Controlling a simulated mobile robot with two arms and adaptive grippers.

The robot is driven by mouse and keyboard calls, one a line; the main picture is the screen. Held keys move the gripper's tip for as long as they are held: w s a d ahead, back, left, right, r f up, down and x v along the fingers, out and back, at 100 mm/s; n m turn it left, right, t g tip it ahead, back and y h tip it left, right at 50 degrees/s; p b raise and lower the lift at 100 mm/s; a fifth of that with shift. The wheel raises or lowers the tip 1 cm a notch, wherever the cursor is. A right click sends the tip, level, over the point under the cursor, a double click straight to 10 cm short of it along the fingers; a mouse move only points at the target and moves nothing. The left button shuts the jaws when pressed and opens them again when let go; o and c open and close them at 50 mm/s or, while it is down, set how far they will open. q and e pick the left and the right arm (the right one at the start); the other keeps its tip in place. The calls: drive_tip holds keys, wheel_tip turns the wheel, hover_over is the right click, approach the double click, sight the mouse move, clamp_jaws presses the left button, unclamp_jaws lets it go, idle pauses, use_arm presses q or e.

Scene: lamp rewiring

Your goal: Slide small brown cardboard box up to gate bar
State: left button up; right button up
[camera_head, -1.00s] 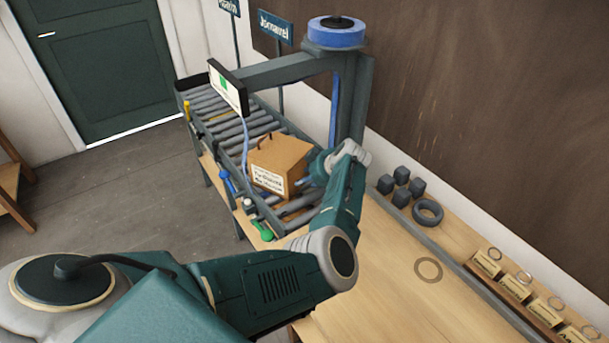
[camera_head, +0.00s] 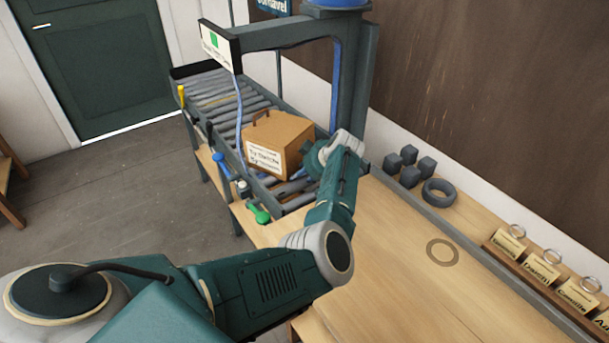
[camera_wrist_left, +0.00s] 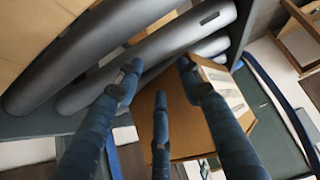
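The small brown cardboard box (camera_head: 283,137) with a white printed label sits on the grey roller conveyor (camera_head: 228,100). A grey bar (camera_head: 290,32) reaches over the conveyor from an upright post, above and beyond the box; I cannot tell whether this is the gate bar. My left gripper (camera_head: 318,157) is at the box's right side, close to it, with its fingers partly hidden. In the left wrist view, the blue fingers (camera_wrist_left: 155,85) are spread apart, with the box (camera_wrist_left: 180,125) just beyond them. Whether they touch it is unclear. My right gripper is not in view.
A small screen (camera_head: 216,45) hangs at the bar's left end. A green-handled tool (camera_head: 258,214) lies by the conveyor's near edge. Dark cubes (camera_head: 408,160) and a dark ring (camera_head: 438,191) stand on the right. The wooden bench top (camera_head: 400,270) is mostly clear.

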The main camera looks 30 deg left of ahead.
sight(295, 165)
use_arm(q)
drive_tip(key=shift+r, duration=0.1)
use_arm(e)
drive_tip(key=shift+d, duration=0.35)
